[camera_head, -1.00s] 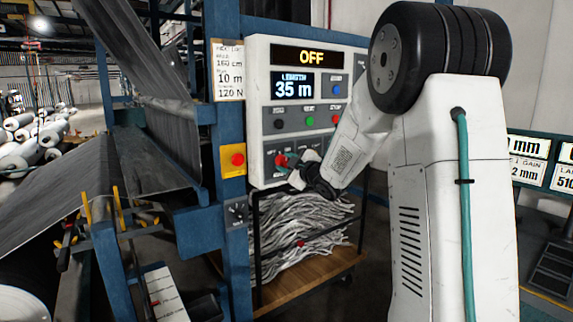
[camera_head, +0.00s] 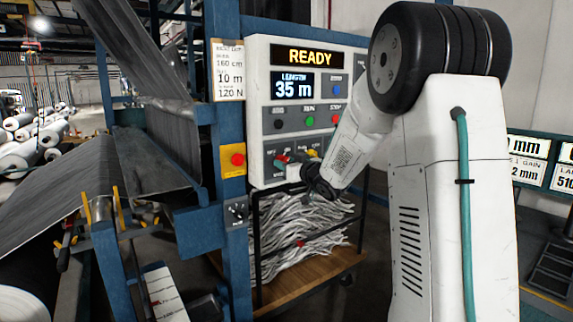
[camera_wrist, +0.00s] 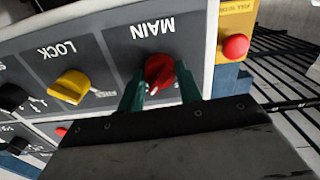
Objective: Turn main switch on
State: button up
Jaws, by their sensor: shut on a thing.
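The main switch (camera_wrist: 159,70) is a red rotary knob under the label MAIN, which appears upside down in the wrist view. My gripper (camera_wrist: 160,90) has its green fingers on both sides of the red knob and is shut on it. In the head view my gripper (camera_head: 292,161) is at the lower part of the white control panel (camera_head: 258,120), where it partly hides the main switch (camera_head: 280,161). The panel's top display (camera_head: 309,57) reads READY in yellow.
A yellow LOCK knob (camera_wrist: 71,86) sits beside the main switch. A red stop button (camera_wrist: 236,47) on a yellow plate is close on the other side. The length display (camera_head: 291,87) reads 35 m. A cart of grey strips (camera_head: 300,235) stands below the panel.

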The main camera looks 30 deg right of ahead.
jog(key=shift+m, duration=0.4)
jog(key=o, duration=1)
jog(key=s, duration=0.7)
jog(key=shift+s+d, duration=0.15)
jog(key=shift+s, duration=0.25)
